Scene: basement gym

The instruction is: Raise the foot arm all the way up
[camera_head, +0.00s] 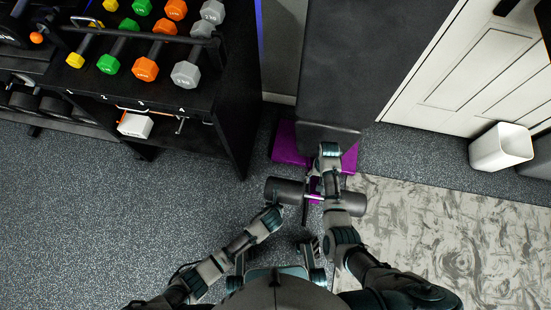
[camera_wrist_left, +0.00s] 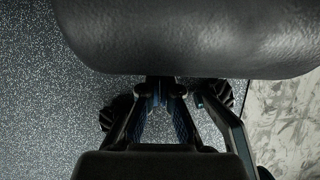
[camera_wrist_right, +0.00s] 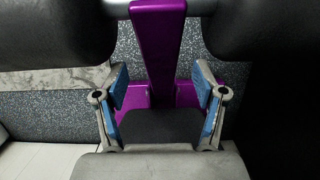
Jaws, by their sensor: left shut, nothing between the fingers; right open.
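The foot arm shows as a purple bar (camera_wrist_right: 160,45) with a metal cross tube and a black foam roller on each side, in the right wrist view. In the head view, its left roller (camera_head: 284,190) and right roller (camera_head: 352,204) lie in front of the bench (camera_head: 345,60). My right gripper (camera_head: 329,152) reaches over the right roller; it is open in the right wrist view (camera_wrist_right: 160,82), fingers either side of the bar, contact unclear. My left gripper (camera_head: 272,214) is shut and empty beside the left roller's near side. In the left wrist view, a roller (camera_wrist_left: 190,35) fills the top, partly hiding the fingertips.
A dumbbell rack (camera_head: 225,100) stands at the left of the bench. A white bin (camera_head: 500,147) stands by the door (camera_head: 470,70) at the right. A patterned mat (camera_head: 440,240) covers the right floor. The speckled floor (camera_head: 90,220) at the left is clear.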

